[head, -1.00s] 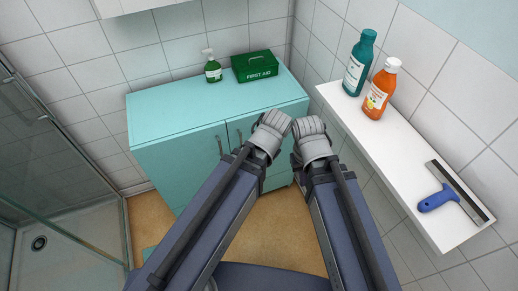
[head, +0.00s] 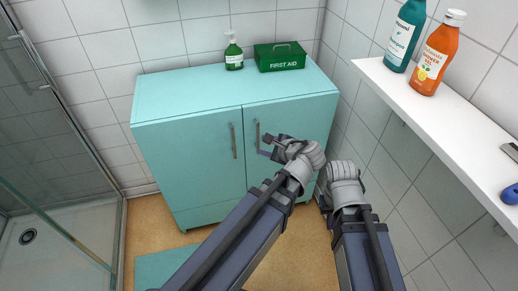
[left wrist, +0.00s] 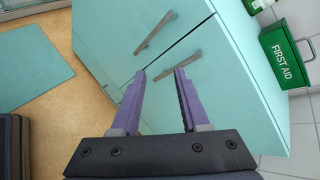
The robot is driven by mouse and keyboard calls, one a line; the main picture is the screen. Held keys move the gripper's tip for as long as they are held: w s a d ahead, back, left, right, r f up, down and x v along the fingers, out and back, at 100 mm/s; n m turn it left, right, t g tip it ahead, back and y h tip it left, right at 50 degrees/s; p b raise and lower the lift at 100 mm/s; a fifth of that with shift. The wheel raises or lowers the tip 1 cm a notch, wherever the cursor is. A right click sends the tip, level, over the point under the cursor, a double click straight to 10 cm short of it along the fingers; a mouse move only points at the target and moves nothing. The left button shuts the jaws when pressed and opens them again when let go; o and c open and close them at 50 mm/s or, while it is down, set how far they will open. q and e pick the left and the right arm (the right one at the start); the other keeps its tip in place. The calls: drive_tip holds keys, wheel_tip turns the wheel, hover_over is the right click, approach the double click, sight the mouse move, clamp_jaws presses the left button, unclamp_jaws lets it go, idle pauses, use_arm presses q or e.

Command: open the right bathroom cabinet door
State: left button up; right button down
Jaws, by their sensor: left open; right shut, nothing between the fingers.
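The turquoise bathroom cabinet (head: 195,160) has two shut doors with upright grey bar handles. The right door (head: 290,125) carries its handle (head: 257,136) near the middle seam. My left gripper (head: 267,145) is open, with its fingertips close to that handle. In the left wrist view, the right door's handle (left wrist: 185,64) lies just beyond the purple fingers (left wrist: 160,75), partly overlapped by one fingertip; contact cannot be told. My right gripper (head: 343,178) is shut and empty, right of the left one and in front of the cabinet's right side; its fingers are mostly hidden.
A soap bottle (head: 234,55) and a green first aid box (head: 280,57) stand on the cabinet. A white shelf (head: 440,120) with two bottles juts out on the right. A glass shower screen (head: 50,130) is at left. Floor before the cabinet is free, with a turquoise mat (head: 165,268).

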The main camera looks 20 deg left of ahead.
use_arm(q)
drive_tip(key=w+a+f+m+t+y+b, duration=0.1)
drive_tip(key=w+f+m+t+y+b, duration=0.2)
drive_tip(key=m+b, duration=0.8)
drive_tip(key=w+f+t+b, duration=0.2)
drive_tip(key=w+f+b, duration=0.1)
drive_tip(key=b, duration=0.2)
drive_tip(key=shift+w+f+t+y, duration=0.3)
drive_tip(key=shift+f+t+y, duration=0.05)
drive_tip(key=shift+t+y, duration=0.05)
use_arm(e)
wheel_tip(320, 180, down, 19)
drive_tip(key=shift+r, duration=0.2)
use_arm(q)
drive_tip(key=shift+a, duration=0.1)
